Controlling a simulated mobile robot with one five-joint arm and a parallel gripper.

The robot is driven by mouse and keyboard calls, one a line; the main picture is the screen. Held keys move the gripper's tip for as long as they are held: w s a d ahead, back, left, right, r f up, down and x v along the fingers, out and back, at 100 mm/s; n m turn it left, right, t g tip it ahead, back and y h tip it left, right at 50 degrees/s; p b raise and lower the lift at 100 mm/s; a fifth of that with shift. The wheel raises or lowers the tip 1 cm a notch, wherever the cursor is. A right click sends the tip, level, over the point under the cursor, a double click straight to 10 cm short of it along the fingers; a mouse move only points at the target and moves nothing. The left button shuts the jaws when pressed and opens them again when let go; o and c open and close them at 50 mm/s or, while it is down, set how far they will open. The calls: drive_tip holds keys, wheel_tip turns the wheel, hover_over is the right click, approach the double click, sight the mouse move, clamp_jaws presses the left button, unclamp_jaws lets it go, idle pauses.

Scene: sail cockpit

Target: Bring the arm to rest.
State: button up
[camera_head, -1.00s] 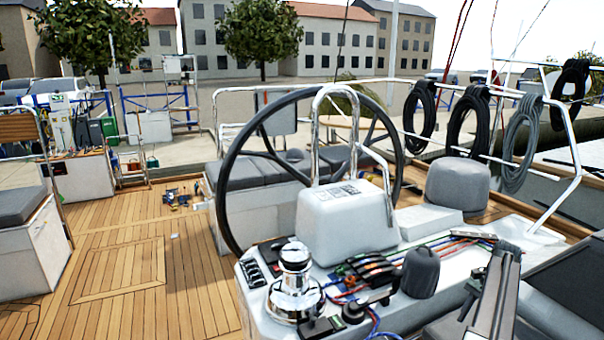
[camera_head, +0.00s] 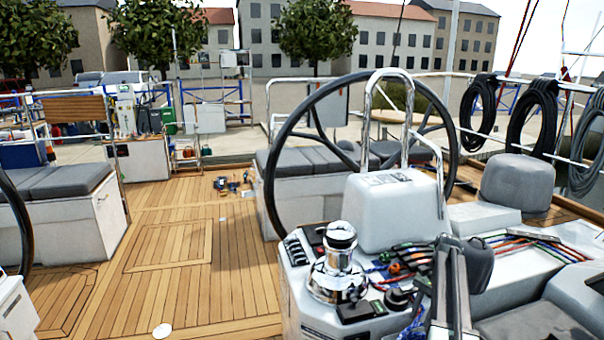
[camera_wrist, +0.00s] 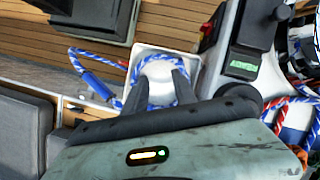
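My gripper (camera_wrist: 160,80) shows in the wrist view with its two dark fingers spread apart. Behind the fingers a blue-and-white rope (camera_wrist: 88,60) loops across a white open bin (camera_wrist: 192,62). The rope appears to lie beyond the fingers, not pinched between them; whether it touches them I cannot tell. In the head view my arm reaches down at the lower right, in front of the cockpit console, and my fingertips are not clearly visible there. A patch of blue-and-white rope (camera_head: 413,328) shows beside the arm.
The console carries a chrome winch (camera_head: 338,275), a steering wheel (camera_head: 272,190), a white pedestal (camera_head: 392,212) and coloured lines (camera_head: 518,240). Grey-cushioned benches (camera_head: 75,180) stand at left. Small tools (camera_head: 232,184) lie on the teak deck (camera_head: 190,280), which is otherwise largely clear. Coiled black ropes (camera_head: 478,115) hang on the rail.

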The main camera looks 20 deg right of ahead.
drive_tip(key=w+a+f+n+h+b, duration=0.1)
drive_tip(key=a+f+n+b, duration=0.3)
drive_tip(key=a, duration=1)
drive_tip(key=w+a+f+n+h+b, duration=0.15)
drive_tip(key=a+f+b, duration=0.4)
drive_tip(key=a, duration=0.85)
drive_tip(key=s+a+f+n+h+b, duration=0.1)
drive_tip(key=s+a+f+n+b, duration=0.35)
drive_tip(key=a, duration=0.85)
wheel_tip(320, 180, up, 18)
drive_tip(key=s+n+t+p, duration=0.2)
drive_tip(key=n+p, duration=0.1)
drive_tip(key=p, duration=1.9)
drive_tip(key=shift+d+r, duration=0.2)
drive_tip(key=shift+d, duration=0.2)
drive_tip(key=shift+h, duration=0.25)
